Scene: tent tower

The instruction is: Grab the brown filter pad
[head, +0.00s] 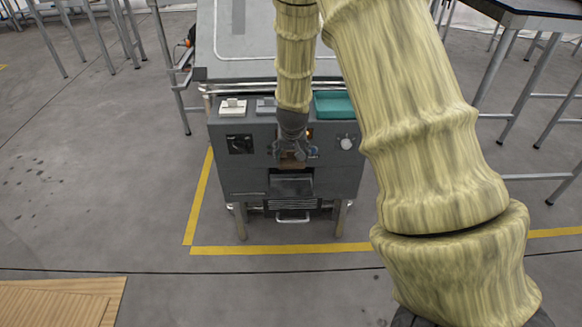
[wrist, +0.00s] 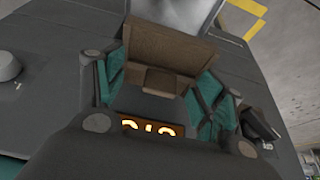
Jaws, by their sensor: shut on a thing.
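The brown filter pad (wrist: 170,48) shows in the wrist view as a brown, box-like piece between my fingers. My gripper (wrist: 163,78) is shut on it, with a teal-sided finger at its left and another at its right. In the head view my gripper (head: 291,148) is at the front of the grey machine (head: 235,175). A small part of the brown pad (head: 292,161) shows just below it, above a dark front opening. My gripper hides much of the pad there, and I cannot tell whether the pad touches the machine.
A teal tray (head: 334,104) and a white switch block (head: 233,107) are on the machine's top edge. A pale knob (head: 346,143) is on its front; orange digits (wrist: 152,128) glow on a display. A dark-topped table (head: 535,8) stands right.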

